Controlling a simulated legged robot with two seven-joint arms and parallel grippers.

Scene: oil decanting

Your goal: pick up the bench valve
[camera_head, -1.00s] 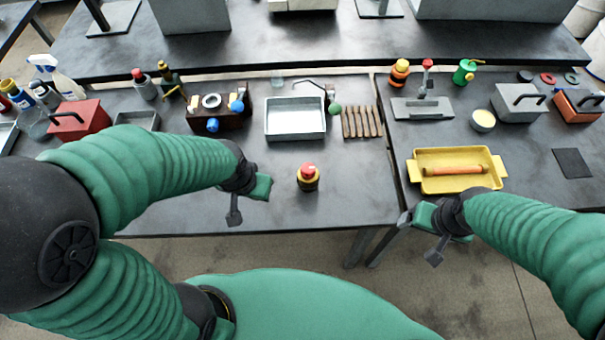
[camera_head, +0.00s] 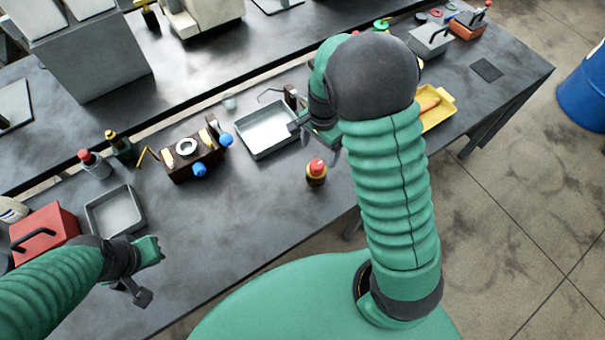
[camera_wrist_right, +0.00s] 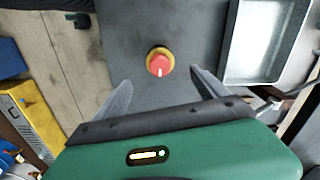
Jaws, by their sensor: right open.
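The bench valve (camera_head: 316,172), a small yellow-and-dark body with a red knob on top, stands upright on the dark bench near its front edge. In the right wrist view the valve (camera_wrist_right: 159,64) shows from above, beyond and between the spread fingers. My right gripper (camera_head: 314,143) is open and empty, pointing down just behind the valve in the head view; I see no contact. In the wrist view the right gripper (camera_wrist_right: 160,88) has clear space between its fingers. My left gripper (camera_head: 146,274) is over the bench at the left, away from the valve; its jaw gap is unclear.
A metal tray (camera_head: 241,146) lies close behind the valve. A brown block with blue knobs (camera_head: 191,166), a small grey tray (camera_head: 96,225) and a red box (camera_head: 40,252) stand to the left. A yellow tray (camera_head: 446,104) is partly hidden by my right arm.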

